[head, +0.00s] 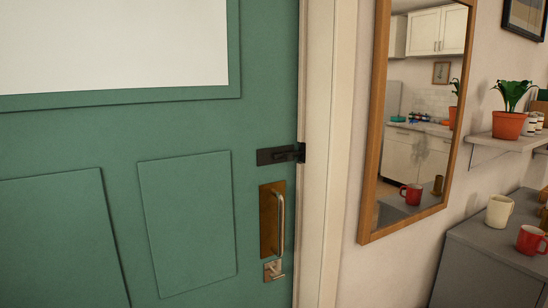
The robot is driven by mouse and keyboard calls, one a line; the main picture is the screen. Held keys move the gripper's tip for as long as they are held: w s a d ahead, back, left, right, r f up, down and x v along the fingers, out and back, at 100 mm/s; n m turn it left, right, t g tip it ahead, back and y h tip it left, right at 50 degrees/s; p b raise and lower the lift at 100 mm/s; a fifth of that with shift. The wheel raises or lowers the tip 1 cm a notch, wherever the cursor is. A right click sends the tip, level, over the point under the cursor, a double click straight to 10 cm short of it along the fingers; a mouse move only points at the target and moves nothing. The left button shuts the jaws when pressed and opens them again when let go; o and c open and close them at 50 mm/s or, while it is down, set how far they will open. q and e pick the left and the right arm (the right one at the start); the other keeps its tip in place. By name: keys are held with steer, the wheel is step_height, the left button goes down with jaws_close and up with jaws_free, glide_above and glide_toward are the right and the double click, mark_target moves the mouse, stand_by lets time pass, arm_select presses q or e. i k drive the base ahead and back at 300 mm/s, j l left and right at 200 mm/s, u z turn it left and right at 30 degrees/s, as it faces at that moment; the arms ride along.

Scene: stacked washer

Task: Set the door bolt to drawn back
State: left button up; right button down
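A dark door bolt (276,155) is mounted on the green door (185,130) near its right edge. The bolt's right end reaches the cream door frame (318,150), where a dark piece sits at the door's edge. The bolt is small in the picture, and I cannot clearly tell how far its rod extends into the frame. Below it are a brass plate with a pull handle (280,222) and a small metal lock fitting (273,270). Neither of my grippers is in view.
A wood-framed mirror (368,190) hangs right of the door and reflects a kitchen. A shelf (510,142) holds a potted plant (508,124). A grey cabinet (480,262) below holds a cream mug (498,212) and a red mug (531,240). The door front is unobstructed.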

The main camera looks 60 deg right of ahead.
mark_target(289, 156)
steer(key=z, duration=2.15)
